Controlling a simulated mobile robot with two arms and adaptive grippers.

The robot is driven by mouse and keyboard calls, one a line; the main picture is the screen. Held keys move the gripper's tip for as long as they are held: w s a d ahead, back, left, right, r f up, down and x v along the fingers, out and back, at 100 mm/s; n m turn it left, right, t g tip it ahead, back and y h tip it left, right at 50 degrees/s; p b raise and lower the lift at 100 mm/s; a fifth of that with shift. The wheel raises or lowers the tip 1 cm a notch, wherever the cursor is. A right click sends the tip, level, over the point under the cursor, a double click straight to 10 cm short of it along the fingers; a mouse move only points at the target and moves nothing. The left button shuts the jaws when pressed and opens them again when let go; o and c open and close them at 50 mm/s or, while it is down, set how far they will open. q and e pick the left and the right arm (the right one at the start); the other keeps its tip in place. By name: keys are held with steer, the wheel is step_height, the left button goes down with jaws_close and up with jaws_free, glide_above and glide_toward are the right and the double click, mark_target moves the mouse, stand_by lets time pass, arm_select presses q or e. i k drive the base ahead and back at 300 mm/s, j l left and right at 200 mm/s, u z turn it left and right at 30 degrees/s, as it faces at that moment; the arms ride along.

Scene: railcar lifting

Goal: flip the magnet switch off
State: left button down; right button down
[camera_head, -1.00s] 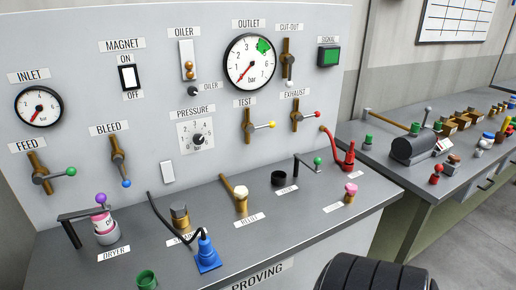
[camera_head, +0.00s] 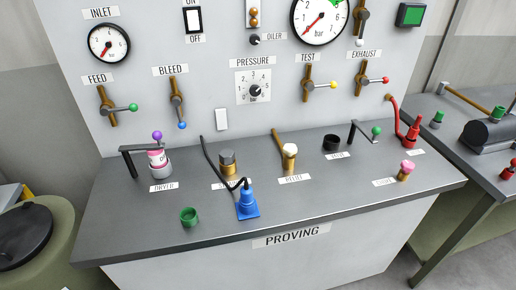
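The magnet switch (camera_head: 193,20) is a white rocker in a black frame on the grey upright panel, at the top edge of the head view. Its ON label (camera_head: 191,3) is above it, partly cut off, and its OFF label (camera_head: 196,39) is below it. I cannot tell which way the rocker is tipped. Neither of my grippers shows in the view.
The panel carries the inlet gauge (camera_head: 109,43), feed valve (camera_head: 107,107), bleed valve (camera_head: 178,100) and pressure dial (camera_head: 256,91). The proving bench (camera_head: 130,225) below holds a green cup (camera_head: 188,217), a blue fitting (camera_head: 248,204) and a red fitting (camera_head: 413,130). A drum (camera_head: 50,240) stands at left.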

mark_target(192, 18)
steer(key=i+l+u, duration=0.15)
steer(key=l, duration=0.25)
steer(key=l+u, duration=0.2)
steer(key=l, duration=0.2)
steer(key=i+l+u, duration=0.15)
steer(key=l, duration=0.3)
